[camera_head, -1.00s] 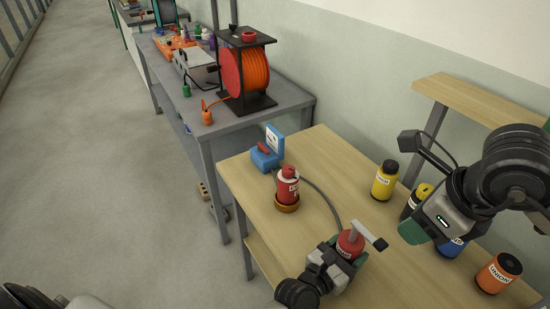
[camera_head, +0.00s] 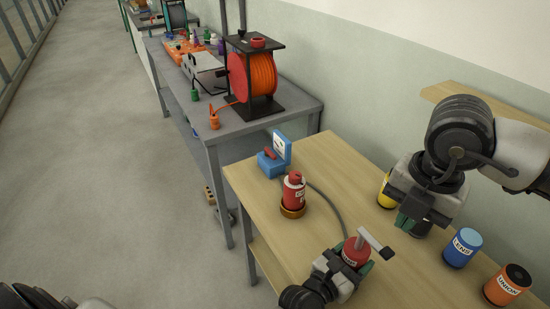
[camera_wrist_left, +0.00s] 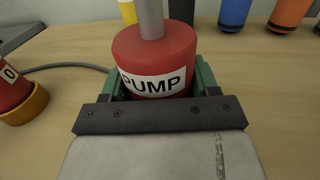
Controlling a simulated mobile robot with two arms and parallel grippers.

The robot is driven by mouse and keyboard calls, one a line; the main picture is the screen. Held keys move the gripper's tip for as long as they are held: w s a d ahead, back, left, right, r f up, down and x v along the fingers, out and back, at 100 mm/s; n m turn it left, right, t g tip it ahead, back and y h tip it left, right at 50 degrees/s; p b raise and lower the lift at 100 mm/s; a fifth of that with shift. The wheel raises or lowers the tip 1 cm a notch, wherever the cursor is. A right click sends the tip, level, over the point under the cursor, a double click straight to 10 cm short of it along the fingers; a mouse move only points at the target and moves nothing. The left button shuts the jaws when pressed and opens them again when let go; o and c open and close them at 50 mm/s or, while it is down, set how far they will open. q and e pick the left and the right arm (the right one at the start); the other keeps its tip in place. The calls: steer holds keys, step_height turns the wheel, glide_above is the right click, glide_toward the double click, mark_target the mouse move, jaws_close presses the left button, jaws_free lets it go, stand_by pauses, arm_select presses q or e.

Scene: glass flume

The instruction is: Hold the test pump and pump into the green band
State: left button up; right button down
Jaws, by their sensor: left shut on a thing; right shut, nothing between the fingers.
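The test pump (camera_head: 355,251) is a red cylinder with a grey rod and a T-handle (camera_head: 376,242) on top, standing on the wooden table. My left gripper (camera_head: 350,265) is shut around the pump body; the left wrist view shows the red body labelled PUMP (camera_wrist_left: 155,62) between its green fingers. A grey hose (camera_head: 330,200) runs from the pump towards a blue device (camera_head: 272,163) with an upright panel at the table's far end. I cannot make out a green band on it. My right gripper (camera_head: 408,222) is shut and empty, above the table to the right of the handle.
A red bottle (camera_head: 294,190) stands in an orange-brown ring beside the hose. A blue LENS can (camera_head: 462,247) and an orange UNION can (camera_head: 507,285) stand at the right; a yellow can (camera_head: 386,192) is partly behind my right arm. A grey bench (camera_head: 215,135) holds an orange reel (camera_head: 255,80).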

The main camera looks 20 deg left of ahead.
mark_target(388, 252)
steer(key=shift+w+a+f+m+h, duration=0.15)
steer(key=shift+f+m, duration=0.8)
steer(key=shift+f, duration=0.65)
steer(key=shift+w+d+f+m+h, duration=0.15)
steer(key=shift+f+m, duration=0.8)
steer(key=shift+f, duration=0.6)
steer(key=shift+a, duration=0.1)
steer(key=shift+f, duration=1.95)
steer(key=shift+r, duration=1.95)
stand_by(0.9)
